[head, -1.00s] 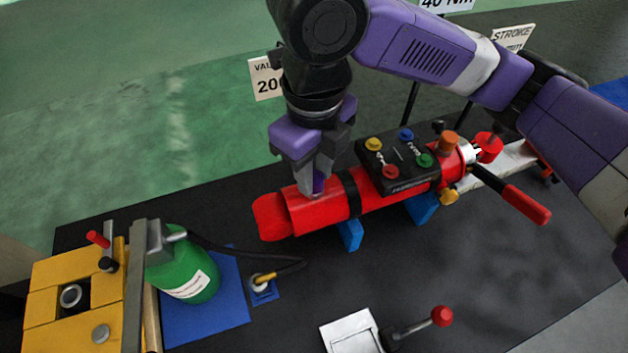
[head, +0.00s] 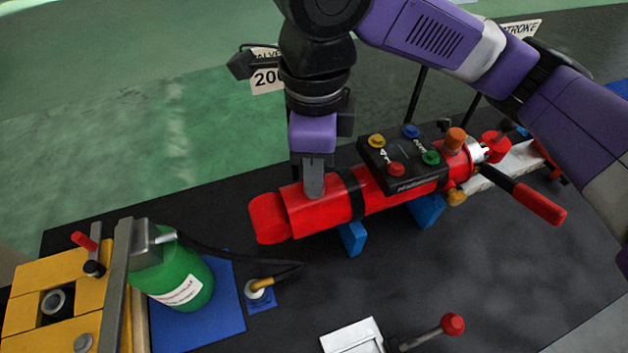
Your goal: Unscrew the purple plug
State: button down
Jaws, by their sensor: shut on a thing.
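My gripper (head: 314,188) points straight down at the top of the red cylinder (head: 322,212), near its left end. Its fingers are shut on the purple plug. The near grey finger hides the plug in this view, so I cannot see how far it stands out of the cylinder. The cylinder lies on its side on blue supports (head: 351,237).
A black box with coloured buttons (head: 385,183) sits on the cylinder right of my gripper. A red-handled lever (head: 538,203) juts out at the right. A green bottle (head: 190,285) and yellow block (head: 20,310) stand front left. The dark table between is mostly bare.

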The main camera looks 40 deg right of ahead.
jog(key=shift+n, duration=0.3)
jog(key=c, duration=1)
grip_release()
jog(key=shift+c, duration=0.2)
jog(key=shift+c, duration=0.7)
